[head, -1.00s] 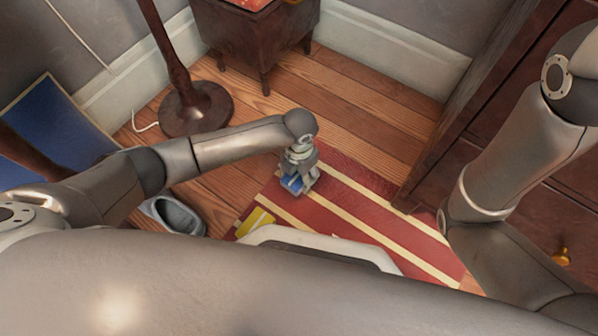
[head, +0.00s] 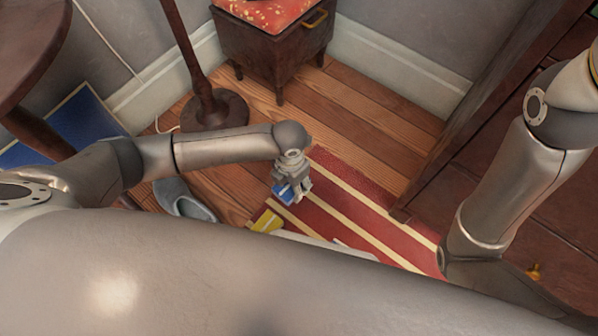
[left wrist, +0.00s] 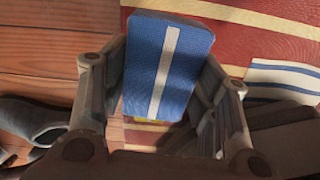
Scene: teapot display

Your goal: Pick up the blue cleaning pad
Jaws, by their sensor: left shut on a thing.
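The blue cleaning pad (left wrist: 150,62) has a pale stripe down its middle. In the left wrist view it fills the space between the two fingers of my left gripper (left wrist: 160,125), which is shut on it. In the head view my left gripper (head: 291,190) is over the striped rug, with part of the blue pad (head: 284,194) showing at its fingers.
A red rug with cream stripes (head: 350,207) lies under the left gripper on the wood floor. A grey slipper (head: 183,200) and a yellow item (head: 267,221) lie nearby. A lamp base (head: 215,110) and a small wooden chest (head: 272,55) stand behind. A dark cabinet is at right.

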